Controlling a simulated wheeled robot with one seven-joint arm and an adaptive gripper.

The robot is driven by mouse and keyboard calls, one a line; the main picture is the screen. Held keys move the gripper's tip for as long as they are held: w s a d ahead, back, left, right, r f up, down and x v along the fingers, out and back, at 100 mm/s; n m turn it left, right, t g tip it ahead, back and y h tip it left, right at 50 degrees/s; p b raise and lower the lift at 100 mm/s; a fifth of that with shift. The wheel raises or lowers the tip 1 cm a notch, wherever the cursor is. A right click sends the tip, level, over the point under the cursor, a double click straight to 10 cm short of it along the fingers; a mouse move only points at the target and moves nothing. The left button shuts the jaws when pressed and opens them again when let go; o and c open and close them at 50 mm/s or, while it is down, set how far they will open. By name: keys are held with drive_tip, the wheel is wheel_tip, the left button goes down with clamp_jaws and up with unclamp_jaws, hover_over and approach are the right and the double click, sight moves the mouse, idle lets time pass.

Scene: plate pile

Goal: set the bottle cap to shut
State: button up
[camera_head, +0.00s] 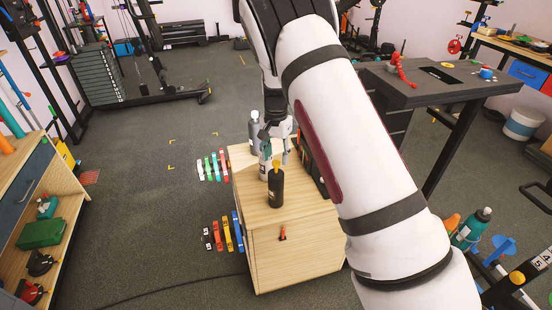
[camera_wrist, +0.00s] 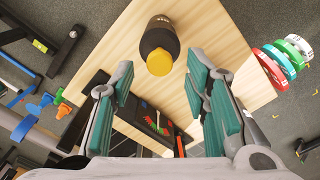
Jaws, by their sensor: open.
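A black bottle (camera_head: 276,188) with a yellow cap (camera_head: 276,163) stands upright on the wooden cabinet top. In the wrist view the dark bottle (camera_wrist: 158,35) and its yellow cap (camera_wrist: 160,63) lie ahead of my gripper (camera_wrist: 160,68), near the line between the fingertips. My gripper (camera_head: 275,154) is open and empty over the cabinet, just behind the black bottle in the head view. The pads look apart from the bottle. I cannot tell how the cap sits on the neck.
The wooden cabinet top (camera_head: 305,212) also holds a grey bottle (camera_head: 254,128), a pale bottle (camera_head: 264,158) partly behind my fingers, and a dark rack (camera_head: 311,160). Coloured weight plates (camera_head: 213,166) stand on the floor at left. A dark table (camera_head: 440,88) stands at right.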

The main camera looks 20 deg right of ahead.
drive_tip(key=shift+f, duration=0.95)
